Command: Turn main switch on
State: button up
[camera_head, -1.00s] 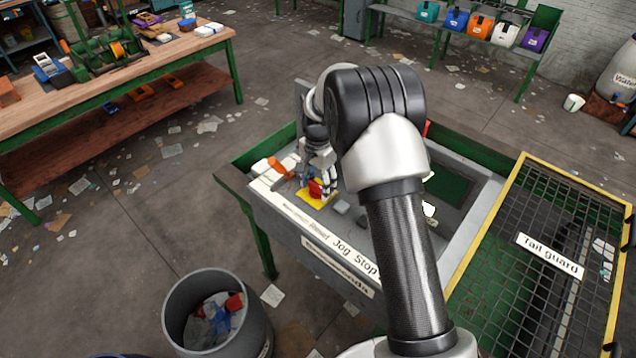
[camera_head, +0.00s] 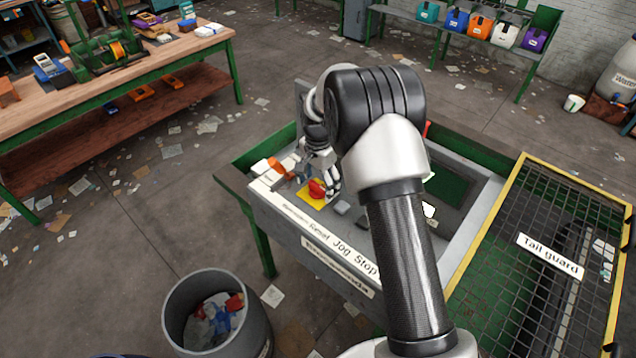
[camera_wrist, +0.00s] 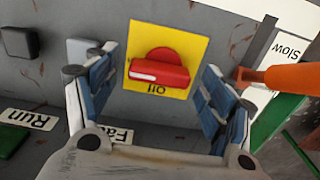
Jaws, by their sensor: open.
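The main switch is a red rotary knob (camera_wrist: 160,70) on a yellow plate (camera_wrist: 188,45). In the wrist view its grip bar lies nearly level, with an upside-down word that looks like "Off" beside it. The knob (camera_head: 316,188) also shows on the control panel in the head view. My gripper (camera_wrist: 157,100) is open, one blue-padded finger on each side of the knob, apart from it. In the head view my gripper (camera_head: 318,172) is just above and behind the knob, partly hidden by my arm.
An orange lever (camera_wrist: 290,78) is close beside the right finger, by a "Slow" label. Grey buttons (camera_wrist: 20,42) are on the left, above a "Run" label (camera_wrist: 28,118). The yellow-framed tail guard (camera_head: 548,254) stands right of the panel; a waste bin (camera_head: 216,314) stands in front.

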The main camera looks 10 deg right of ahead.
aim_at(318, 186)
notch_tip(318, 186, up, 12)
dwell(0.6)
jog(key=s+r+n+t+b, duration=0.1)
jog(key=s+r+n+b, duration=0.25)
jog(key=s, duration=0.55)
jog(key=s+r+n+t+b, duration=0.15)
jog(key=s+r+b, duration=0.25)
jog(key=s, duration=0.5)
jog(key=s+f+n+t+b, duration=0.1)
jog(key=s+f+n+b, duration=0.2)
jog(key=s, duration=0.6)
jog(key=s+f+n+t+b, duration=0.1)
jog(key=s+f+n+b, duration=0.1)
jog(key=s+f, duration=0.3)
jog(key=s+n, duration=0.1)
jog(key=s, duration=0.3)
jog(key=shift+b, duration=0.4)
